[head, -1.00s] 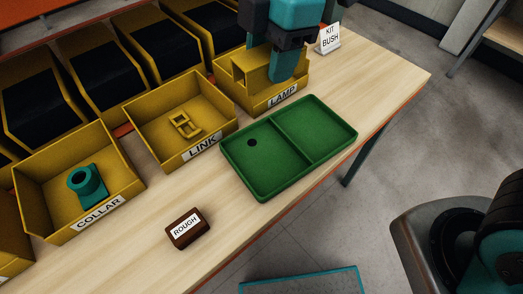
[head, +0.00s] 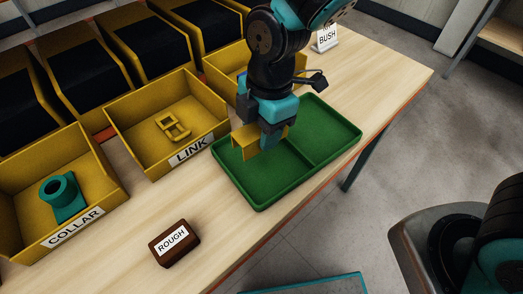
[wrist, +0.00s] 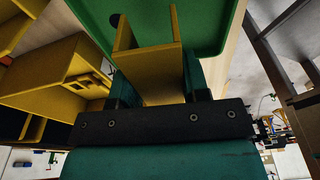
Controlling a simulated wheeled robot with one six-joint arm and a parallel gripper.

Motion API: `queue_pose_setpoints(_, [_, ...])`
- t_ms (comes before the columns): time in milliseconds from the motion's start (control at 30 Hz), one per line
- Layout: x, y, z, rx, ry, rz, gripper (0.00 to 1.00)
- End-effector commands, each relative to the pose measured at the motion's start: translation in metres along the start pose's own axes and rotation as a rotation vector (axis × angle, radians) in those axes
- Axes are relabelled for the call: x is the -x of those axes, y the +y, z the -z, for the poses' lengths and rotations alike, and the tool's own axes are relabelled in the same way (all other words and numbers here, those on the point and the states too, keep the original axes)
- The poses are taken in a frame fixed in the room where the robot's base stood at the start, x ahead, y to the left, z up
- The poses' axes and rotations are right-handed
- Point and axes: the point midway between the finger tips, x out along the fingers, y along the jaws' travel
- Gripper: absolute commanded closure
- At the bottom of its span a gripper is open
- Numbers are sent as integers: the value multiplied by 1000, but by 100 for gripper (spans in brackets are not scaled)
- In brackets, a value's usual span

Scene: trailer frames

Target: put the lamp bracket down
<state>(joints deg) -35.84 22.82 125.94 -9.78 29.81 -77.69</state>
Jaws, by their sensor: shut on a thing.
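The lamp bracket (head: 246,142) is a yellow channel-shaped piece. My gripper (head: 271,138) is shut on it and holds it over the left compartment of the green tray (head: 261,204). In the wrist view the bracket (wrist: 150,78) sits between the two fingers, with its open end pointing at the tray (wrist: 221,22). I cannot tell whether the bracket touches the tray floor. My gripper and arm hide part of the tray's far side.
The link bin (head: 148,115) with a yellow link (head: 174,127) stands left of the tray. The collar bin (head: 105,190) holds a teal collar (head: 64,197). A brown ROUGH block (head: 175,243) lies in front. The bench (head: 225,226) is bare between block and tray.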

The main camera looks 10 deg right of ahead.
Motion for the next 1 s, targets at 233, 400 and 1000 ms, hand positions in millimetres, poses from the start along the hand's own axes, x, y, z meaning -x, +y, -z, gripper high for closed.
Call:
queue_pose_setpoints(233, [-32, 0, -5, -2, 1, 0, 84])
queue_pose_setpoints(400, [-55, 0, -9, -2, 0, 3, 84])
queue_pose_setpoints(1000, [-71, 0, -11, -1, 1, -1, 37])
